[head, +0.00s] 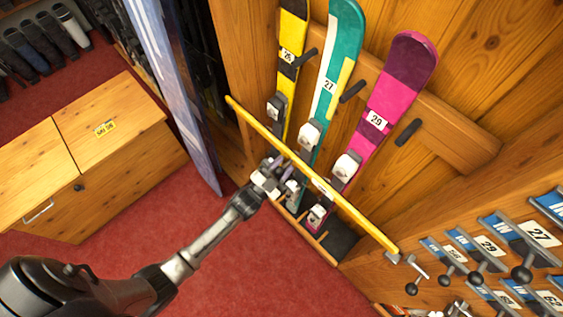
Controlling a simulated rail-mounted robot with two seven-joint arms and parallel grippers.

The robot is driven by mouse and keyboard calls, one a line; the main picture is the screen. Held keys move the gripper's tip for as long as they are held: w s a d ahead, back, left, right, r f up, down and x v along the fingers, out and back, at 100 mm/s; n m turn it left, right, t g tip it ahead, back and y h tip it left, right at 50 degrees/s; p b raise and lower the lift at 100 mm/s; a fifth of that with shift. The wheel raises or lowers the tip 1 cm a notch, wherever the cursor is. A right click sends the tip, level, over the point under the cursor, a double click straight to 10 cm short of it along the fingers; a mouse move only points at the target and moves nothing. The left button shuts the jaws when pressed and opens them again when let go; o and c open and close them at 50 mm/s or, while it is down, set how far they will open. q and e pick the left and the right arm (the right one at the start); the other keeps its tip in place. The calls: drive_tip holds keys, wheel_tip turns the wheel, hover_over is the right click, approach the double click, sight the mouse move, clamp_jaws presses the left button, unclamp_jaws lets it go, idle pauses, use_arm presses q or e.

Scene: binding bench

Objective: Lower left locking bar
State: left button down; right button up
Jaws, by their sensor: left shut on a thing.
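The yellow locking bar (355,216) slants across the front of three skis, from its upper left end to a grey bracket (393,258) at its lower right. My left gripper (277,168) comes from the lower left and is shut on the bar, left of its middle. The fingertips partly cover the contact. Behind the bar stand a yellow ski (293,30), a teal ski (343,38) and a magenta ski (405,65), with numbered tags and bindings. My right gripper is out of view.
Grey pegs (407,132) stick out of the wooden wall between the skis. Numbered tags and knobs (521,272) line the panel at right. A wooden cabinet (125,175) stands at left. Red carpet (260,275) is clear below the bar.

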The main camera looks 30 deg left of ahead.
use_arm(q)
drive_tip(key=shift+f, duration=0.6)
drive_tip(key=shift+f+m, duration=0.2)
drive_tip(key=shift+m, duration=0.1)
drive_tip(key=c, duration=1.1)
unclamp_jaws()
drive_tip(key=shift+c, duration=0.2)
drive_tip(key=o, duration=0.4)
drive_tip(key=shift+r, duration=0.15)
drive_tip(key=shift+c, duration=0.2)
drive_tip(key=shift+s, duration=0.1)
drive_tip(key=shift+s+a, duration=0.15)
drive_tip(key=shift+s, duration=0.2)
drive_tip(key=v, duration=1.3)
